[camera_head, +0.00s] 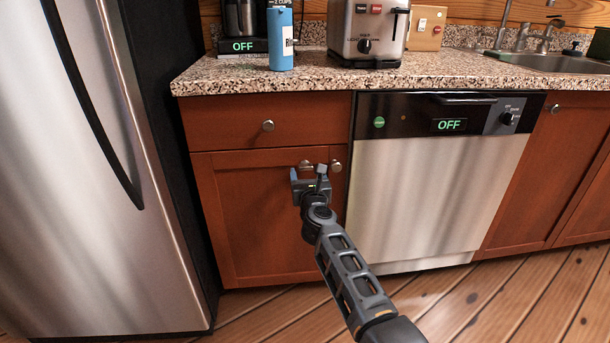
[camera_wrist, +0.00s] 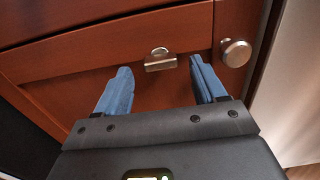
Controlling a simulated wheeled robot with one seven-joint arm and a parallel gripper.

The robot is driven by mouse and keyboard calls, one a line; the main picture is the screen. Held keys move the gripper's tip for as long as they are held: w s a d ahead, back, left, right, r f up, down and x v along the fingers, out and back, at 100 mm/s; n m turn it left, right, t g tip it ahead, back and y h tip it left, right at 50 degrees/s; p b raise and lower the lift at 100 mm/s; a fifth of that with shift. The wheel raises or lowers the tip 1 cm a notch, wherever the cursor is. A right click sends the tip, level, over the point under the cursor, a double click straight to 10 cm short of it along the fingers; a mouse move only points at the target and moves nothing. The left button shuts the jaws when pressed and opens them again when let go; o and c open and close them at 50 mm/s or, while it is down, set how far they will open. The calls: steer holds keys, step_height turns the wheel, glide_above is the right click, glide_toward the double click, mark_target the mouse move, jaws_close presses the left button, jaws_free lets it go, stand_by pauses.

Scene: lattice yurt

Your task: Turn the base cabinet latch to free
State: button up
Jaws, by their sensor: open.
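The base cabinet (camera_head: 255,215) is red-brown wood with a drawer above a door. A small metal latch (camera_wrist: 160,60) sits near the door's upper right corner; in the head view the latch (camera_head: 305,164) shows just above my gripper, partly hidden. It has a rounded piece above a short plate. My gripper (camera_head: 308,173) is in front of the door. In the wrist view my gripper's blue fingers (camera_wrist: 160,70) are spread, with the latch between and just beyond their tips. Nothing is held, and I see no contact with the latch.
A round metal knob (camera_wrist: 235,53) is close right of the latch, near the right finger. The drawer has its own knob (camera_head: 268,126). A dishwasher (camera_head: 425,195) stands to the right and a steel fridge (camera_head: 75,200) to the left. The granite counter (camera_head: 420,75) overhangs above.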

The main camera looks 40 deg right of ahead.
mark_target(306, 167)
steer(key=shift+b+x, duration=0.45)
steer(key=shift+x, duration=0.95)
steer(key=c, duration=1.1)
